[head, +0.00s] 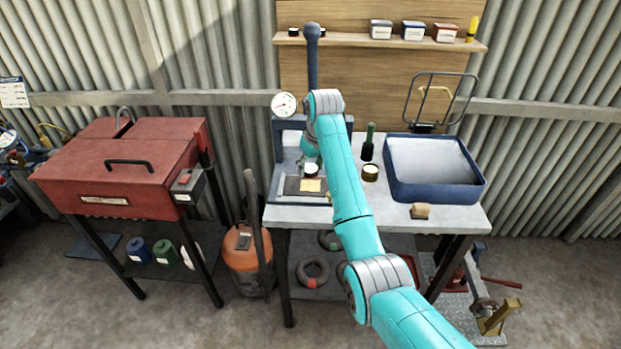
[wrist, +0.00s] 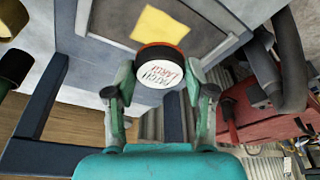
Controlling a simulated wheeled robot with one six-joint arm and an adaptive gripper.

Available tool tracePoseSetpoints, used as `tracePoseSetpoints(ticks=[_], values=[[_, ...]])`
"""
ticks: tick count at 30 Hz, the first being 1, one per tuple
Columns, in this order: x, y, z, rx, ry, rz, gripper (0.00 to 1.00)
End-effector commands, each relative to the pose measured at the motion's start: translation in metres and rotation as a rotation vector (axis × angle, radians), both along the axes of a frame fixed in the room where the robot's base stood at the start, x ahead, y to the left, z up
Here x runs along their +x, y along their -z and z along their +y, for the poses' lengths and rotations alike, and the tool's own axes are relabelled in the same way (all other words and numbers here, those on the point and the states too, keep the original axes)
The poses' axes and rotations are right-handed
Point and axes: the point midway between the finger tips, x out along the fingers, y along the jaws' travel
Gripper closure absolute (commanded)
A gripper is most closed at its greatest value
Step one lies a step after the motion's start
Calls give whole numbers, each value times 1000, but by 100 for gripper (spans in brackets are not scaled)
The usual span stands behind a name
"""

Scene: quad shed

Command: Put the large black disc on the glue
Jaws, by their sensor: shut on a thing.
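The large black disc (wrist: 160,72) has a white face lettered "PATCH LARGE", a dark side and an orange-red rim. My gripper (wrist: 160,80) is shut on it, one finger at each side. In the head view the disc (head: 311,171) is low over the press's plate, just behind the yellow square of glue. The glue (wrist: 160,27) lies on a dark plate (wrist: 112,18) and shows just beyond the disc in the wrist view. The disc looks apart from the glue; its exact height is hard to tell. My arm hides part of the press.
The blue press frame (head: 282,140) with a gauge (head: 284,104) and tall lever (head: 312,65) surrounds my gripper. A blue tray (head: 435,190) and tan block (head: 420,211) are further right.

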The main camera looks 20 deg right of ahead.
Motion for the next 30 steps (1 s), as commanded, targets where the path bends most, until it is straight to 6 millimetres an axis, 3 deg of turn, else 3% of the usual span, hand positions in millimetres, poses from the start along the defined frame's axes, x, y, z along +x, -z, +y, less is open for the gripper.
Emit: tracePoseSetpoints(ticks=[10, 21, 22, 24, 25, 30], values=[[0, 45, 0, 0, 0, 0, 70], [0, 49, 0, 0, 0, -1, 70], [0, 49, 0, 0, 0, -1, 43], [0, 49, 0, 0, 0, -1, 26], [0, 49, 0, 0, 0, -1, 21], [0, 49, 0, 0, 0, -1, 21]])
